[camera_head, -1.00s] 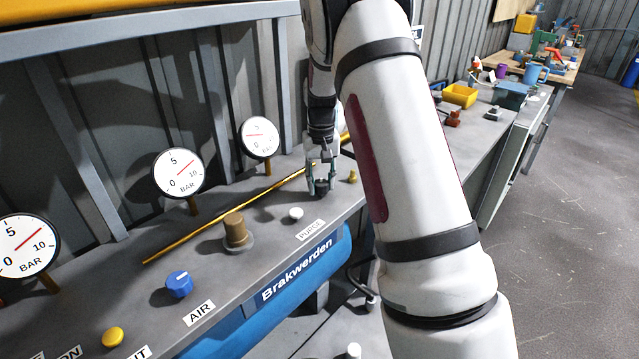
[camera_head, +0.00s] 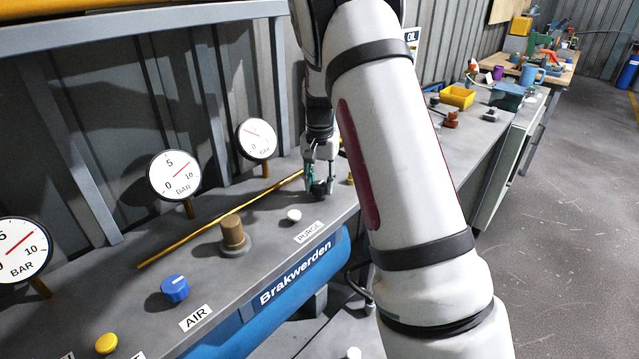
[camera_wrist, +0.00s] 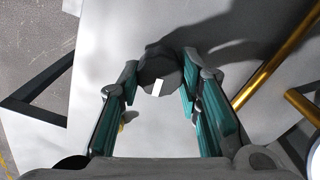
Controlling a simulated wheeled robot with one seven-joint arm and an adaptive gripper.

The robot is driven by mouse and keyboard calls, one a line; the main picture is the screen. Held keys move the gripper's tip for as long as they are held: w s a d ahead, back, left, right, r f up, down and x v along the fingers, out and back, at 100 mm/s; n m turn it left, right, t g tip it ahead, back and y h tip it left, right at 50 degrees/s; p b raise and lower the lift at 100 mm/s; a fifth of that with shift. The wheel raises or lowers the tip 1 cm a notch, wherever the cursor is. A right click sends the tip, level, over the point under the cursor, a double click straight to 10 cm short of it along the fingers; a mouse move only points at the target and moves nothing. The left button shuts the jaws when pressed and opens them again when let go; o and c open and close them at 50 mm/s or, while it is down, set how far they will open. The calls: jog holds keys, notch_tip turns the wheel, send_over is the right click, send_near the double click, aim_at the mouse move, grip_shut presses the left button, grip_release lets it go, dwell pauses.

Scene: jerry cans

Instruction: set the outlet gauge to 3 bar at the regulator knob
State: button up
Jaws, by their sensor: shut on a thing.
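My gripper (camera_head: 320,187) points down at the bench, its two teal-padded fingers closed on a dark knob. In the wrist view the dark faceted knob (camera_wrist: 160,72) with a white mark sits between the fingertips (camera_wrist: 159,84). In the head view the fingers largely hide it. A small round gauge (camera_head: 257,139) stands behind to the left, with a thin red needle slanting across its face; its exact reading is too small to tell. Two larger BAR gauges, the middle one (camera_head: 174,175) and the left one (camera_head: 20,248), have red needles slanting up to the right.
A small brass fitting (camera_head: 350,179) is close right of my gripper.

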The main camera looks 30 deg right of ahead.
aim_at(319, 184)
jog(key=o, duration=1.1)
jog(key=shift+o, duration=0.2)
notch_tip(319, 184, up, 12)
